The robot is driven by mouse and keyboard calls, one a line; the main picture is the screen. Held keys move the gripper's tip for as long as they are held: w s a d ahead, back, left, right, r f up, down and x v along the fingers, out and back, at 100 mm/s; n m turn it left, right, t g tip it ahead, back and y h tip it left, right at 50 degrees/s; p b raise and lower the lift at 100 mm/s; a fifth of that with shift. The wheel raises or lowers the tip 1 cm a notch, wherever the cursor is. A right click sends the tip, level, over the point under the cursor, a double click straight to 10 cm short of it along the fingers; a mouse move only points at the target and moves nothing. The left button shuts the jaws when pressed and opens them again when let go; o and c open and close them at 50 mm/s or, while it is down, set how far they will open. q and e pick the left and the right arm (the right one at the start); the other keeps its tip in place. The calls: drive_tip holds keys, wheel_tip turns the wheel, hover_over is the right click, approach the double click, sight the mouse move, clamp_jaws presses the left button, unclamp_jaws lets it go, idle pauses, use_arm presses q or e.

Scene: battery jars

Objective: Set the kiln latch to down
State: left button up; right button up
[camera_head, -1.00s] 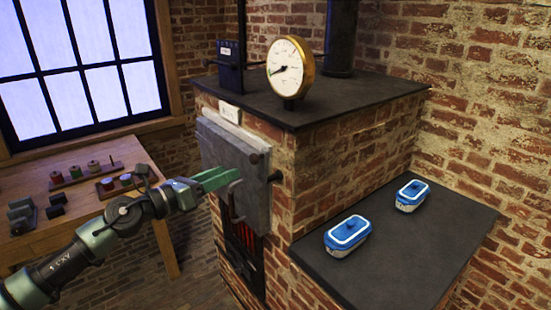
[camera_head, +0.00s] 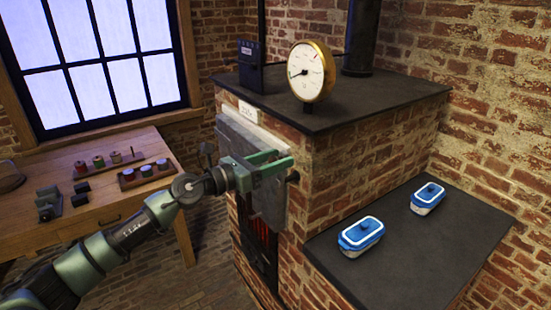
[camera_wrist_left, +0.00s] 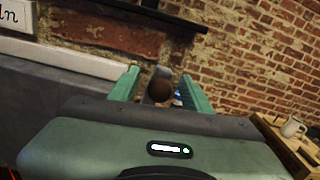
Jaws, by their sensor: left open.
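The brick kiln (camera_head: 345,165) has a grey door (camera_head: 268,206) on its front. My left gripper (camera_head: 282,159) is at the upper part of this door, with its green jaws open. In the left wrist view, a round dark knob (camera_wrist_left: 160,89), seemingly the latch's, sits between the open jaws (camera_wrist_left: 160,84). Whether a jaw touches it I cannot tell. In the head view the gripper hides this knob, so the latch's position does not show clearly. A small dark end piece (camera_head: 293,177) shows beside the door's right edge. My right gripper is not in view.
A round gauge (camera_head: 311,72) and a dark box (camera_head: 250,66) stand on the kiln top. Two blue-lidded dishes (camera_head: 361,236) (camera_head: 428,197) sit on the dark ledge at right. A wooden table (camera_head: 130,207) with spools stands at left.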

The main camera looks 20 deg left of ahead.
use_arm(q)
clamp_jaws()
idle(1.3)
